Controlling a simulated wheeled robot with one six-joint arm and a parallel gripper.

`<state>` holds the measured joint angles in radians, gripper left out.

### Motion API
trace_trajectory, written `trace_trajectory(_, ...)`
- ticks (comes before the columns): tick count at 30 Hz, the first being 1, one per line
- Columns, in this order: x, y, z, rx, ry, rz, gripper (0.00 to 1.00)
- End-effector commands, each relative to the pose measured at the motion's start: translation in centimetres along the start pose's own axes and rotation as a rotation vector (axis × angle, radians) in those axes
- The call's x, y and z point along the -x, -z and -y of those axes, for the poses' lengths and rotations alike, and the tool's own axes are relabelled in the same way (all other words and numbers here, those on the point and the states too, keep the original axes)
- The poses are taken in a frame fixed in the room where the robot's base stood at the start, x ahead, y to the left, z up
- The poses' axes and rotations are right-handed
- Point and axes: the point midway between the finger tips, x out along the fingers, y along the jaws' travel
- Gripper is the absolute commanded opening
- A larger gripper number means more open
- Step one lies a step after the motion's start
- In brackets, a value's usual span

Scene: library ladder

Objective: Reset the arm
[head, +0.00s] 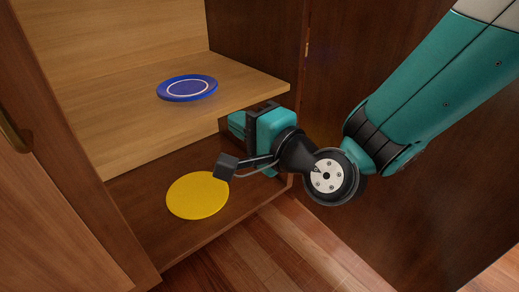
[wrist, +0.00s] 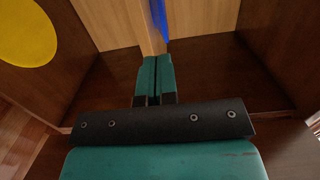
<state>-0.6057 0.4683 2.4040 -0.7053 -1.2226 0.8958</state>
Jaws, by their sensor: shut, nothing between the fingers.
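My gripper (head: 235,121) is at the front of the cabinet's lower compartment, just below the upper shelf in the head view. In the wrist view its two teal fingers (wrist: 155,62) are together, with nothing between them. A blue plate with a white ring (head: 187,88) lies on the upper shelf; a blue sliver of it (wrist: 159,18) shows in the wrist view. A yellow disc (head: 197,195) lies flat on the cabinet's lower board, left of and below my gripper. Part of it (wrist: 25,32) shows at the upper left of the wrist view.
The upper wooden shelf (head: 130,115) has its front edge close to my gripper. A dark side panel (head: 350,60) stands to the right. A wooden door with a handle (head: 14,132) is at the left. Bare plank floor (head: 255,255) lies in front.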

Motion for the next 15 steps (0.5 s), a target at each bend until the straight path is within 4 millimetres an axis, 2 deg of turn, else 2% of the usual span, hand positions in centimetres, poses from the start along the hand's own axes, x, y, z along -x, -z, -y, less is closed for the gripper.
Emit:
trace_trajectory(1, 0.9, 0.1, -0.6, -0.001, 0.003, -0.002, 0.0)
trace_trajectory(3, 1.9, 0.1, -0.5, 0.0, 0.003, -0.002, 0.0)
trace_trajectory(9, 3.6, 0.0, 0.3, 0.009, -0.004, 0.005, 0.0)
trace_trajectory(11, 3.8, -0.2, 1.3, 0.033, -0.019, 0.024, 0.0)
trace_trajectory(15, 4.9, -0.9, 5.8, 0.187, -0.118, 0.133, 0.0)
